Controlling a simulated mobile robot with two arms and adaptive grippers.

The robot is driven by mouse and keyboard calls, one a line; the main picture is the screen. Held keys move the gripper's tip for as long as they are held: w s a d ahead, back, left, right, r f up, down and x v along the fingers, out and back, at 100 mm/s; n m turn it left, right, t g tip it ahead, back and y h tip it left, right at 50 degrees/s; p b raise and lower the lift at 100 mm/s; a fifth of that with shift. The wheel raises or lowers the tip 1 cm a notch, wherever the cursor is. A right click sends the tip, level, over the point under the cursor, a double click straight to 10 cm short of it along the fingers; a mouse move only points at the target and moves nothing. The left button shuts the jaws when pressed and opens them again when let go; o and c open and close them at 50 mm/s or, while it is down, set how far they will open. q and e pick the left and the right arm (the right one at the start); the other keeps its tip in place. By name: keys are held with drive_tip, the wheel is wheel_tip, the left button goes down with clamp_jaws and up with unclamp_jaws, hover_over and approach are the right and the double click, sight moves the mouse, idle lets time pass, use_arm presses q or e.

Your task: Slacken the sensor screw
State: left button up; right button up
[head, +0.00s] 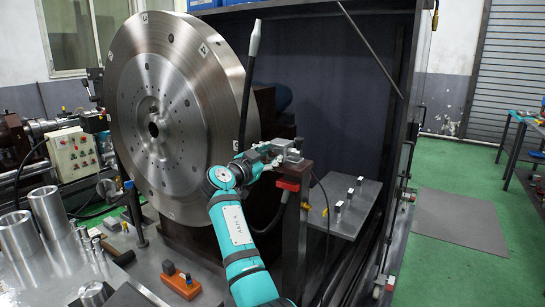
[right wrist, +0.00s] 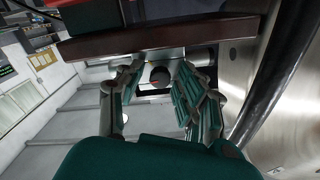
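My right gripper (head: 272,156) is at the end of the teal arm, beside the grey sensor block (head: 292,156) on top of the brown post (head: 296,215). In the right wrist view, the fingers of my right gripper (right wrist: 160,82) are spread to either side of a dark round screw head (right wrist: 160,75). Small gaps seem to show between the head and the fingers; I cannot tell whether either finger touches it. The screw cannot be made out in the head view, where the gripper and block crowd together. My left gripper is not in either view.
A large steel disc (head: 165,100) stands close to the left of my right gripper. A red-and-black box (head: 288,187) with a cable hangs on the post. A grey shelf (head: 350,205) with small metal pieces is to the right. A dark hose (head: 250,75) rises behind.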

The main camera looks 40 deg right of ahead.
drive_tip(key=shift+a, duration=0.1)
drive_tip(key=shift+s+a+b, duration=0.2)
drive_tip(key=shift+a+b, duration=0.1)
drive_tip(key=shift+a, duration=0.15)
drive_tip(key=shift+s+a, duration=0.3)
drive_tip(key=shift+a, duration=0.35)
drive_tip(key=shift+d, duration=0.2)
drive_tip(key=shift+b+x, duration=0.7)
drive_tip(key=shift+x, duration=0.45)
drive_tip(key=shift+c, duration=0.2)
